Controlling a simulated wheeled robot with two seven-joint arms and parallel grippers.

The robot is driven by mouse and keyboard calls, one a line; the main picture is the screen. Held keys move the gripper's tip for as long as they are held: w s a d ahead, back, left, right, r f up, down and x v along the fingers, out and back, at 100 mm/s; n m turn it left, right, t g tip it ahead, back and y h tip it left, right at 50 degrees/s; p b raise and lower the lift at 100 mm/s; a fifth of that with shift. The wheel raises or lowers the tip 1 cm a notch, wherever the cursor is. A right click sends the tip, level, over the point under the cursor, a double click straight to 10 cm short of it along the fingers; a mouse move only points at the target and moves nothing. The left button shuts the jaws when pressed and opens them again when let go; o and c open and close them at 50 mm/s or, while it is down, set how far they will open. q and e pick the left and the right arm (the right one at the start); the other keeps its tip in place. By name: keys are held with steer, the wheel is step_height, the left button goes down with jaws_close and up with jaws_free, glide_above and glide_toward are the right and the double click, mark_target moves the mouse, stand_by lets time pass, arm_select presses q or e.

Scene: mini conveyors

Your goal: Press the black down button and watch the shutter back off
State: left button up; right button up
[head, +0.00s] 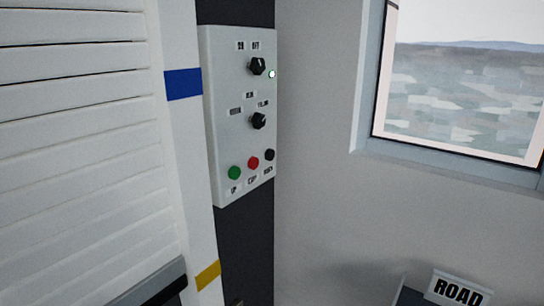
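The control panel (242,118) is a pale grey box on a dark wall strip in the head view, left of the middle. Along its lower part sit a green button (234,173), a red button (253,163) and a black button (269,155) at the right end. Small labels sit under them, too small to read surely. Two black knobs are above, the upper knob (257,66) beside a small lit lamp (272,74). The white slatted shutter (75,150) fills the left side. Its lower edge shows a grey and black bar (155,286). Neither gripper shows.
A white post with a blue band (183,84) and a yellow band (208,275) stands between shutter and panel. A window (460,80) is at the upper right. A "ROAD" sign (458,290) stands at the lower right. The wall right of the panel is bare.

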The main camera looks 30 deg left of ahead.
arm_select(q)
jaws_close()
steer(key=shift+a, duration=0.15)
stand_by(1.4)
